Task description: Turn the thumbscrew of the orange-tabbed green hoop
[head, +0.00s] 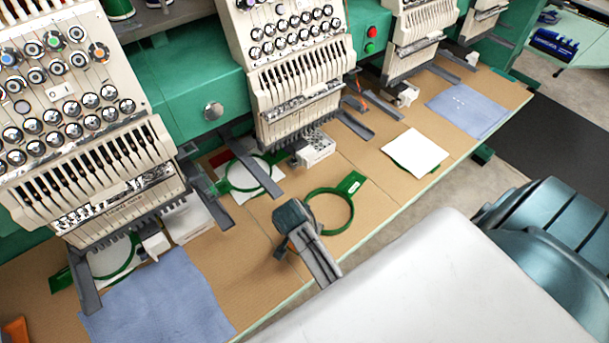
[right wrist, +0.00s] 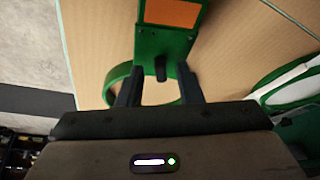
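The green hoop (head: 331,212) lies on the tan table, its ring empty. A green bracket with a white label is at its far side. In the right wrist view the orange tab (right wrist: 172,13) is at the top and the ring (right wrist: 116,83) shows behind the fingers. The dark thumbscrew (right wrist: 160,66) stands between the fingers of my right gripper (right wrist: 158,77), which are open with a gap on both sides. My left gripper is not in view.
Embroidery machine heads (head: 290,75) stand along the back. A hoop with white fabric (head: 250,174) sits left of the green hoop; a white cloth (head: 414,152) lies right. Blue cloths (head: 160,300) lie at both table ends. The table's front edge (head: 400,220) is near my arm.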

